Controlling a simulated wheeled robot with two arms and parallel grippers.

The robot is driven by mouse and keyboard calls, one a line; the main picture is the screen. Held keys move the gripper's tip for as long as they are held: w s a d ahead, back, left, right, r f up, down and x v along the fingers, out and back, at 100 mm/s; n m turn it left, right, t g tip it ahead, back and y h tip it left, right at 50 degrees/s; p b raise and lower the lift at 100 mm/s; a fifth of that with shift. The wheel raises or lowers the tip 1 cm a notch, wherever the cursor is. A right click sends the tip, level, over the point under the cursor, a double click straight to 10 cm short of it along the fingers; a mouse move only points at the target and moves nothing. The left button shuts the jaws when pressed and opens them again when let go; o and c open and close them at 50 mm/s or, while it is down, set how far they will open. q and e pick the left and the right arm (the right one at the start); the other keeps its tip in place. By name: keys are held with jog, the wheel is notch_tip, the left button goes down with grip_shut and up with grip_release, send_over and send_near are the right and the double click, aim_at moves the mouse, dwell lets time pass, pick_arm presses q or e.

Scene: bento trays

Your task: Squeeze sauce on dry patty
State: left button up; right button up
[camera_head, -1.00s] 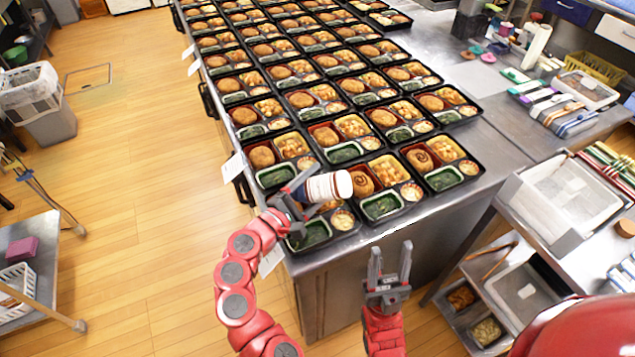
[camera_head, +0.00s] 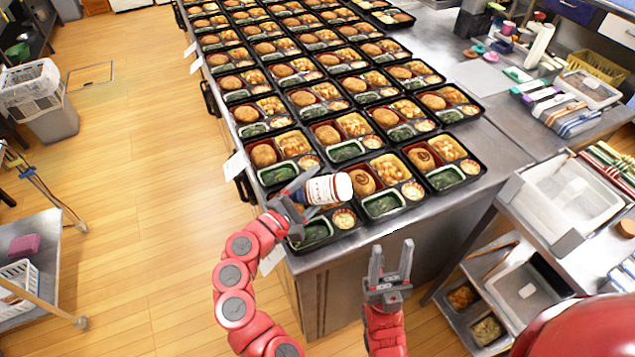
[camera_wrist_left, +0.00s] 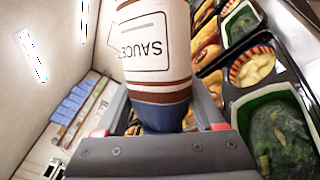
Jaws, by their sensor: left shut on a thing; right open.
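The sauce bottle (camera_head: 322,189), with a white and brown label and a white end, lies nearly level above the front-left bento tray (camera_head: 350,232). My left gripper (camera_head: 292,203) is shut on it near its blue end; the left wrist view shows the bottle (camera_wrist_left: 155,55) between the fingers. The patty of the tray below the bottle is hidden in the head view. The tray to its right has a partly covered patty (camera_head: 363,184). The front-right tray has a patty with a dark sauce swirl (camera_head: 420,160). My right gripper (camera_head: 391,255) is open and empty before the table's front edge.
Rows of filled bento trays cover the steel table (camera_head: 410,228) toward the back. A side counter at right holds a clear bin (camera_head: 560,200) and several utensils. A shelf stands below it.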

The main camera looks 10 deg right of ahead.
pick_arm(q)
jog(key=shift+s+a, duration=0.1)
jog(key=shift+s, duration=0.05)
jog(key=shift+w, duration=0.2)
jog(key=shift+w+d, duration=0.4)
jog(key=shift+w, duration=0.2)
jog(key=o, duration=0.7)
jog(key=shift+c, duration=0.2)
jog(key=shift+r, duration=0.15)
notch_tip(320, 180, up, 7)
jog(key=p, duration=0.5)
jog(key=shift+p, duration=0.35)
